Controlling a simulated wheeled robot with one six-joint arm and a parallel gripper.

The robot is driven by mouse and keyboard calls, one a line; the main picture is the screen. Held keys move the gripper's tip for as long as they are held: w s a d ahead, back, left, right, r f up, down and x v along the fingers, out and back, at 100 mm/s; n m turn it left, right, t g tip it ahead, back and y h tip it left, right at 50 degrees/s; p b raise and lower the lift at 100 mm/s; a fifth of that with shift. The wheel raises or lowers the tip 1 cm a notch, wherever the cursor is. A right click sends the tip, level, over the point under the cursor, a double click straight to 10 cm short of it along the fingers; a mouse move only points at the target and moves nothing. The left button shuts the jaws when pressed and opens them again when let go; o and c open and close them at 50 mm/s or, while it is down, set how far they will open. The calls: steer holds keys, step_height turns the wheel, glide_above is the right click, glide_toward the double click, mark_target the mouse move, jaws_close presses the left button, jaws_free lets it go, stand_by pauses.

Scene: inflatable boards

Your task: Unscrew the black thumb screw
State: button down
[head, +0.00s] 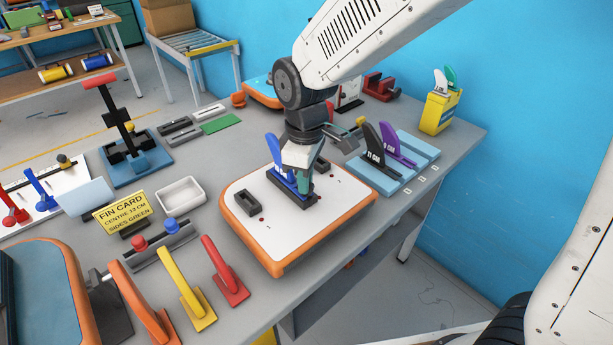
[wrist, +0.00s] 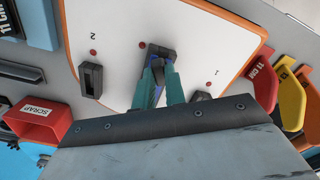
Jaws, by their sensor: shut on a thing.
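My gripper (head: 305,182) points down over the white, orange-edged board (head: 258,233). Its teal fingers are shut low at the black centre fin box (head: 296,198). A blue fin (head: 274,150) stands in that box, right beside the fingers and partly covered by the gripper. In the wrist view, the fingertips (wrist: 160,65) meet at the dark box end (wrist: 161,50), with some blue between the fingers. The black thumb screw cannot be made out; the fingertips hide the spot where they close.
Empty black side boxes (head: 246,202) flank the centre box. A black fin (head: 373,143) and a purple fin (head: 398,146) stand on a light-blue rack to the right. A white tray (head: 181,194) and the yellow fin card (head: 122,212) are at left. Coloured fins line the front.

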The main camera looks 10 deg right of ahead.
steer(key=shift+n, duration=1.8)
steer(key=shift+n, duration=1.7)
steer(key=shift+n, duration=1.7)
